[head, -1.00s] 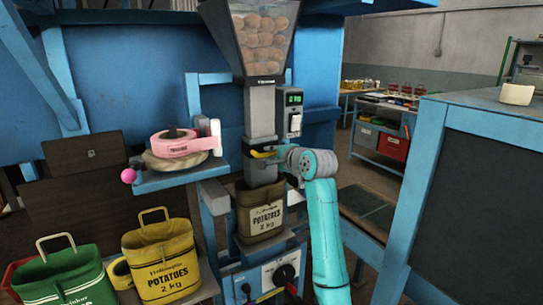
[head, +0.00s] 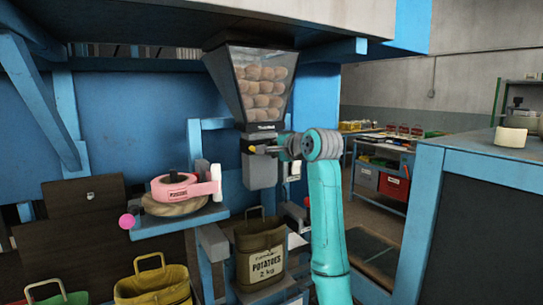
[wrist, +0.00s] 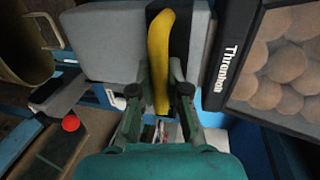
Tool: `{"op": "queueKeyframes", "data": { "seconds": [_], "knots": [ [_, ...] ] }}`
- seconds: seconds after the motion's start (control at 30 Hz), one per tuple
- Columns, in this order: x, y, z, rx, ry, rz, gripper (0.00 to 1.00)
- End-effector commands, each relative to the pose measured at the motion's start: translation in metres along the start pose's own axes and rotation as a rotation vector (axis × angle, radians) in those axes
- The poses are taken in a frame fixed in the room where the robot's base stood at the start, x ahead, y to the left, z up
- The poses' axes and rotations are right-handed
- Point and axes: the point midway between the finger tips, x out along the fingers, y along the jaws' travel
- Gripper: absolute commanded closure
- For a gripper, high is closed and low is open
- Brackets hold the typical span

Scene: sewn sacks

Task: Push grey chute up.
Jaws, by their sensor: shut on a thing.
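The grey chute (head: 260,173) hangs under the potato-filled hopper (head: 238,90). Its lower end is above the open olive potato sack (head: 243,262), with a gap between them. My gripper (head: 268,148) is at the chute's yellow handle (head: 252,149), just below the hopper. In the wrist view, my gripper (wrist: 160,88) has its fingers on both sides of the yellow handle (wrist: 160,50) and is shut on it. The grey chute (wrist: 105,40) lies beyond the fingers, and the hopper (wrist: 222,60) is at the right.
A blue shelf (head: 180,222) at the left bears a pink tape dispenser (head: 180,188). A yellow bag (head: 150,288) is below it. A blue-framed bench (head: 432,200) stands at the right. A shelf with red and grey bins (head: 393,188) is behind.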

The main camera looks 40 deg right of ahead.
Motion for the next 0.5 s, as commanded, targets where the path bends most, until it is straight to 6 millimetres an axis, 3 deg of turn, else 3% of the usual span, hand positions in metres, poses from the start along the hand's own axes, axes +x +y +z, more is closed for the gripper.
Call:
{"op": "queueKeyframes", "data": {
  "seconds": [0.2,0.23,0.33,0.5],
  "knots": [
    [-0.0024,-0.0076,0.0002,-0.003,0.002,-0.018,1.0],
    [-0.0025,-0.0079,0.0002,-0.003,0.002,-0.019,0.83],
    [-0.0025,-0.0078,0.0003,-0.003,0.002,-0.018,0.59],
    [-0.0018,-0.0055,0.0002,-0.002,0.001,-0.013,0.59]
  ]
}}
